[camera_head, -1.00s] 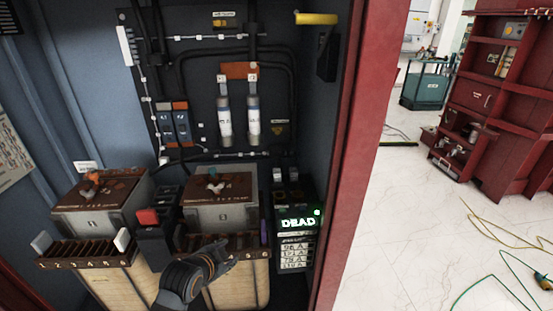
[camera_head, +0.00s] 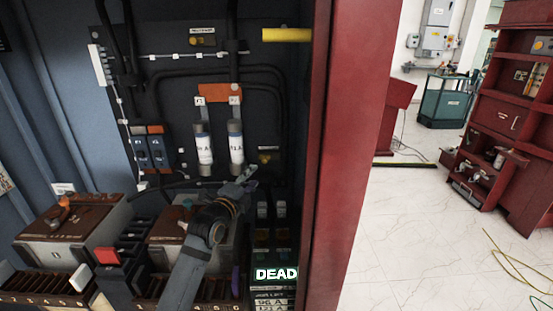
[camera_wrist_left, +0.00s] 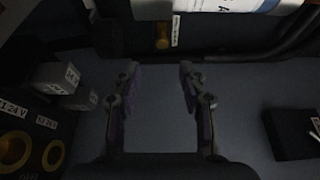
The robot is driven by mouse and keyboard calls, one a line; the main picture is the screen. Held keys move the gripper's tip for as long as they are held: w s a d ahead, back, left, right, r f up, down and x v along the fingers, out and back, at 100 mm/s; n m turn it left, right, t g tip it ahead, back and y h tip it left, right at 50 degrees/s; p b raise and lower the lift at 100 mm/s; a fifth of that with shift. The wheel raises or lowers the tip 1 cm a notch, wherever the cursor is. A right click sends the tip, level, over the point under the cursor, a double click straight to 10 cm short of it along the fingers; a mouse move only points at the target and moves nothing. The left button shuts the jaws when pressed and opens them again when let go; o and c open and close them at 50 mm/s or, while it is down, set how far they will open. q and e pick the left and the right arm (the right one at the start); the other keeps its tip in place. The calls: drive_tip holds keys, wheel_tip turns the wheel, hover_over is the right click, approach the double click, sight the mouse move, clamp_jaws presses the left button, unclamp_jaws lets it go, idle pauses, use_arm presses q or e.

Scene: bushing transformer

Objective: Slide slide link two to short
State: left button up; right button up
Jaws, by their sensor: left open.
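My left gripper (camera_head: 243,184) is raised in front of the cabinet's back panel, above the right transformer block (camera_head: 165,226). In the left wrist view its two fingers (camera_wrist_left: 157,78) are apart with nothing between them. The right block's slotted terminal strip (camera_head: 208,292) is partly hidden by my left arm. A purple slider (camera_head: 236,280) stands at that strip's right end. The left block's strip (camera_head: 40,284) has white sliders at its left end (camera_head: 5,271) and right end (camera_head: 80,278). I cannot tell which slider is link two. My right gripper is out of view.
A lit DEAD display (camera_head: 276,274) stands right of the right strip. A red-topped switch (camera_head: 107,256) sits between the blocks. Two fuse tubes (camera_head: 204,149) and cables are on the back panel. The red cabinet frame (camera_head: 335,150) bounds the right; open floor (camera_head: 440,240) lies beyond.

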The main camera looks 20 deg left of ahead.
sight(264, 162)
use_arm(q)
drive_tip(key=w, duration=0.5)
drive_tip(key=shift+w+d+r, duration=0.15)
drive_tip(key=shift+w+d, duration=0.05)
drive_tip(key=shift+w, duration=0.2)
drive_tip(key=w, duration=0.2)
drive_tip(key=shift+w+d, duration=0.1)
drive_tip(key=shift+w, duration=0.75)
drive_tip(key=c, duration=0.5)
clamp_jaws()
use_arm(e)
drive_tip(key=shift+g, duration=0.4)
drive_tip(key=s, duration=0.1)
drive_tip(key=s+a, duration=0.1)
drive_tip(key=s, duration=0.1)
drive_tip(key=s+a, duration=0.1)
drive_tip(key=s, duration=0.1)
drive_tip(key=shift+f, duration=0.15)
